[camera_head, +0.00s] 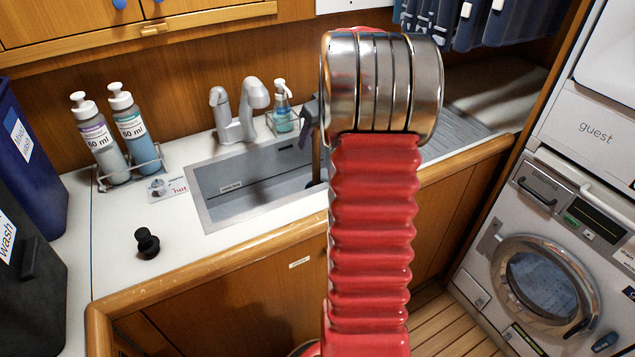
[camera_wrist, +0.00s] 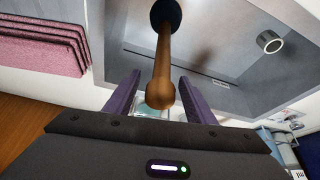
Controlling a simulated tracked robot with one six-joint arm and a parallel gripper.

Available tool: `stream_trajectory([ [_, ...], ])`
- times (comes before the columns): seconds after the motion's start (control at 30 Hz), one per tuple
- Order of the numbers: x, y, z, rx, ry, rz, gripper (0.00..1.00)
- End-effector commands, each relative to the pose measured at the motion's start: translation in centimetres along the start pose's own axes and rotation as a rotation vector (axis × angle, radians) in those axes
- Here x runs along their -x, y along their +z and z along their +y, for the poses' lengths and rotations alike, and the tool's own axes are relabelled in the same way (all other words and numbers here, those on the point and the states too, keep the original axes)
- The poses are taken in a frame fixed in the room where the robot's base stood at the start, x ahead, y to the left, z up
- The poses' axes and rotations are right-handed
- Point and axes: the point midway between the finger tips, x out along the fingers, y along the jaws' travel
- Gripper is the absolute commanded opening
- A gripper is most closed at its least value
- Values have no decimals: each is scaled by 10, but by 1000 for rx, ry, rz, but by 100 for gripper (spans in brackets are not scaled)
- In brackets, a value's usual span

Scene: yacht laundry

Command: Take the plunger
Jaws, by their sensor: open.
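The plunger has a wooden handle (camera_wrist: 162,62) and a dark cup (camera_wrist: 165,14) at the top edge of the wrist view. My gripper (camera_wrist: 159,76) is open, with one purple finger on each side of the handle's rounded end. I cannot tell whether either finger touches it. In the head view, a strip of the brown handle (camera_head: 316,158) shows over the sink, just left of my red arm. Most of the plunger and gripper is hidden behind the arm there; one dark finger (camera_head: 307,122) shows.
The steel sink (camera_head: 215,208) lies around the plunger, with a grey faucet (camera_head: 238,110) behind. Soap bottles (camera_head: 108,140) stand at the left. A small black object (camera_head: 147,243) stands on the clear front-left counter. A washer (camera_head: 540,285) stands right. Pink folded cloth (camera_wrist: 45,45) shows in the wrist view.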

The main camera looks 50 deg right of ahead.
Motion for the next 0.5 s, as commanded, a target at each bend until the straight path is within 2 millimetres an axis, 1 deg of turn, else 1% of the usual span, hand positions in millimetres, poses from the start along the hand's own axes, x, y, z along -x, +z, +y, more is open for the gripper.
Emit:
stream_trajectory([
  [0.03,-6,0,0,1,-1,-1,50],
  [0.13,-12,0,0,1,0,0,50],
  [0.5,-12,0,0,1,1,1,50],
])
